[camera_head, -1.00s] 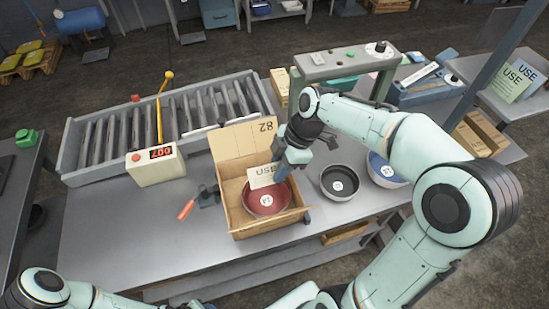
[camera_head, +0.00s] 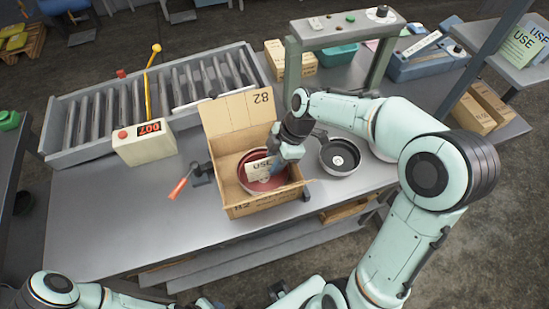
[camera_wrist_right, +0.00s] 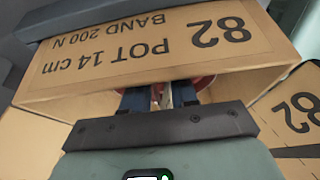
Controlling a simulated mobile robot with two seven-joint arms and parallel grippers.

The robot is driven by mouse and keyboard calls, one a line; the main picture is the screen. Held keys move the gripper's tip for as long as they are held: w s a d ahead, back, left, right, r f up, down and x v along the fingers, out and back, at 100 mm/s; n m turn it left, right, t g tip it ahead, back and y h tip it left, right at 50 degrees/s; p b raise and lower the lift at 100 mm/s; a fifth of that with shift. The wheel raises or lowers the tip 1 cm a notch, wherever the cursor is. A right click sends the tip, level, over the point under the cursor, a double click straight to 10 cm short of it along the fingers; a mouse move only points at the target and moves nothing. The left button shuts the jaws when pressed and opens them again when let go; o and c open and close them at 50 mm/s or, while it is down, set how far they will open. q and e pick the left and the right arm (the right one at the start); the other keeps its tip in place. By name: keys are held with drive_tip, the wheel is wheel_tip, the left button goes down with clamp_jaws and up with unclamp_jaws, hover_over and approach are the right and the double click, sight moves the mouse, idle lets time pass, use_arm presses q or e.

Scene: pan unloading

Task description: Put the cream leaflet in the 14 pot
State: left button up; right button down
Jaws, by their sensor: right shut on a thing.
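The cream leaflet (camera_head: 260,167), printed "USE", is in my right gripper (camera_head: 277,168). It stands tilted over the red pot (camera_head: 264,186), and its lower edge appears to be within the pot's rim; contact cannot be told. The red pot sits inside the open cardboard box (camera_head: 249,209). Little of the leaflet shows there between the fingers, with a bit of red pot rim behind. My left gripper is not clearly in view.
A dark grey pot (camera_head: 340,157) stands right of the box. A tool with an orange handle (camera_head: 178,188) lies to its left. Behind are a roller conveyor (camera_head: 150,105) and a cream display box (camera_head: 146,147) reading 007. The bench front left is clear.

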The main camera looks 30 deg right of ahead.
sight(266, 159)
drive_tip(key=shift+f, duration=0.1)
drive_tip(key=c, duration=0.8)
unclamp_jaws()
wheel_tip(266, 159, up, 7)
drive_tip(key=p, duration=0.3)
drive_tip(key=shift+w, duration=0.15)
use_arm(q)
drive_tip(key=w+r, duration=0.1)
drive_tip(key=r, duration=0.1)
drive_tip(key=w+r, duration=0.2)
drive_tip(key=shift+w, duration=0.15)
